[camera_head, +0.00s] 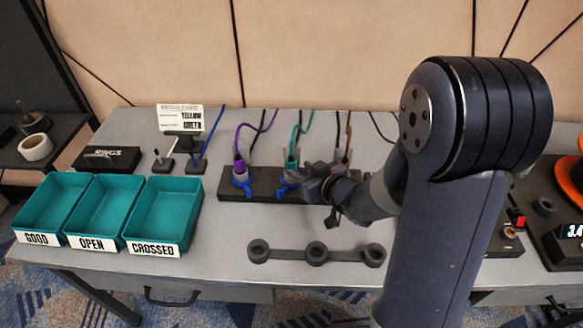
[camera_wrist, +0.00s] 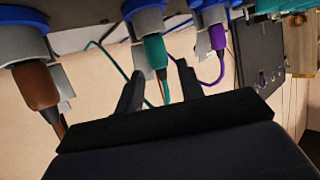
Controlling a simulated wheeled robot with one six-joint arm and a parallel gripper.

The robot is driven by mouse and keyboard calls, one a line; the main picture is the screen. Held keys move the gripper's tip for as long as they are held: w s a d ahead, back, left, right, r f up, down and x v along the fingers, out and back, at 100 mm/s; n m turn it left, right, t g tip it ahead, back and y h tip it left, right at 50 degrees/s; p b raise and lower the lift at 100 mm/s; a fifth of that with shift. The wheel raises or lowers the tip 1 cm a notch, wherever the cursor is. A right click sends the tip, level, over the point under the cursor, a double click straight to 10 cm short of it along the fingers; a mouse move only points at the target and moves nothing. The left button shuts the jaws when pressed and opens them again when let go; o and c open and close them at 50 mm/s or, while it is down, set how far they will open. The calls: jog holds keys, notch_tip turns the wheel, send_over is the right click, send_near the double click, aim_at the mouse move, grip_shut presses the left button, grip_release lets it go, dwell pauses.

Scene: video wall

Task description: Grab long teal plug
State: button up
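The teal plug (camera_head: 291,163) stands in a blue-ringed socket of the black strip (camera_head: 262,184), with its teal cable rising behind. It also shows in the wrist view (camera_wrist: 155,52), hanging between the brown and purple plugs. My gripper (camera_head: 303,180) is just right of the teal plug in the head view and partly covers the strip. In the wrist view my gripper (camera_wrist: 160,72) is open, one finger on each side of the teal plug's cable end. I see gaps beside the plug, and no clear contact.
The purple plug (camera_head: 240,168) stands left on the strip; the brown plug (camera_wrist: 36,85) is on the other side. Teal trays marked GOOD (camera_head: 28,238), OPEN (camera_head: 90,243) and CROSSED (camera_head: 152,248) stand at left. A grey three-ring bar (camera_head: 285,254) lies in front of the strip.

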aim_at(294, 168)
jog(key=shift+d+f+x, duration=0.1)
jog(key=shift+f+x, duration=0.15)
jog(key=shift+x, duration=1.05)
jog(key=shift+d+f+x, duration=0.1)
jog(key=shift+f+x, duration=0.1)
jog(key=shift+x, duration=1.15)
jog(key=shift+s, duration=0.1)
jog(key=c, duration=0.8)
